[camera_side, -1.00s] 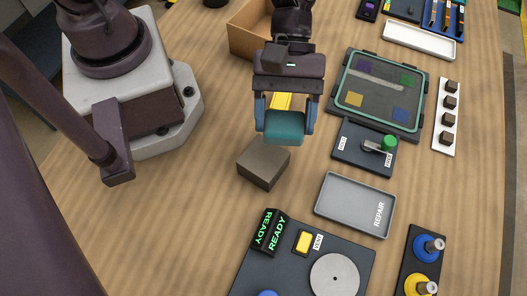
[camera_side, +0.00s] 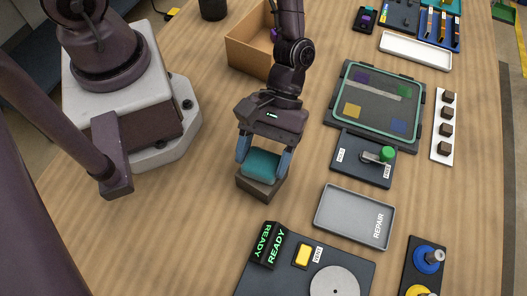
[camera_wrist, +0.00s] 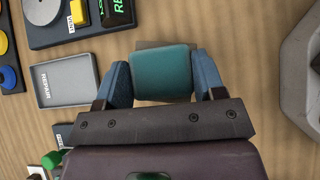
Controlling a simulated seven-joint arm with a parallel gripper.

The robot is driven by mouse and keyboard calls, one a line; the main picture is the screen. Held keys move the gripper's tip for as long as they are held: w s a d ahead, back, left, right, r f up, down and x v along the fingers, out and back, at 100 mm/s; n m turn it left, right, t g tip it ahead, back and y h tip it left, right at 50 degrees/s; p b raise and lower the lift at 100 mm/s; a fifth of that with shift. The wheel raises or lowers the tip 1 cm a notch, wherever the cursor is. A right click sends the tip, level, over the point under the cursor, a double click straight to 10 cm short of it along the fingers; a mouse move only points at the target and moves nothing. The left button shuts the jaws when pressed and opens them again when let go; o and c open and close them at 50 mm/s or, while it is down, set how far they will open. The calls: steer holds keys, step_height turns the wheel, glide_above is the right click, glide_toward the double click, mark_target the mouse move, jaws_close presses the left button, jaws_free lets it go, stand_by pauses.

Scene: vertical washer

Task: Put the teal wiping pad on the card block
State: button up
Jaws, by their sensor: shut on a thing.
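The teal wiping pad (camera_side: 262,164) is between the two blue fingers of my gripper (camera_side: 263,163), which is shut on it. In the side view the pad is right over the brown-grey card block (camera_side: 257,188), whose lower front part shows beneath it. Whether the pad touches the block or hovers just above cannot be told. In the wrist view the pad (camera_wrist: 161,73) fills the space between the fingers of my gripper (camera_wrist: 160,80), and only a thin edge of the block (camera_wrist: 160,45) shows behind it.
A grey REPAIR tray (camera_side: 353,216) lies to the right. A panel with a READY sign (camera_side: 267,245) and yellow button stands in front. A switch plate (camera_side: 362,158) and a teal-framed panel (camera_side: 378,102) are at the right. A cardboard box (camera_side: 249,45) stands behind.

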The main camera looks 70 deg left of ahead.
steer(key=o, duration=0.9)
steer(key=shift+f, duration=0.1)
steer(key=v, duration=1.2)
steer(key=shift+s+a+r+m+t+y, duration=0.9)
steer(key=shift+a+r+m+t, duration=0.6)
steer(key=shift+a+r+t, duration=1.4)
steer(key=shift+s+a+r+m+t+y, duration=0.6)
steer(key=shift+a+r+m+t+y, duration=1.2)
steer(key=shift+r, duration=2.2)
steer(key=shift+s+a+r+m+t+y, duration=0.65)
steer(key=shift+a+r+m+t, duration=0.6)
steer(key=shift+a+r, duration=2.05)
steer(key=shift+s+d+r, duration=0.1)
steer(key=shift+d+r, duration=0.1)
steer(key=shift+d, duration=0.05)
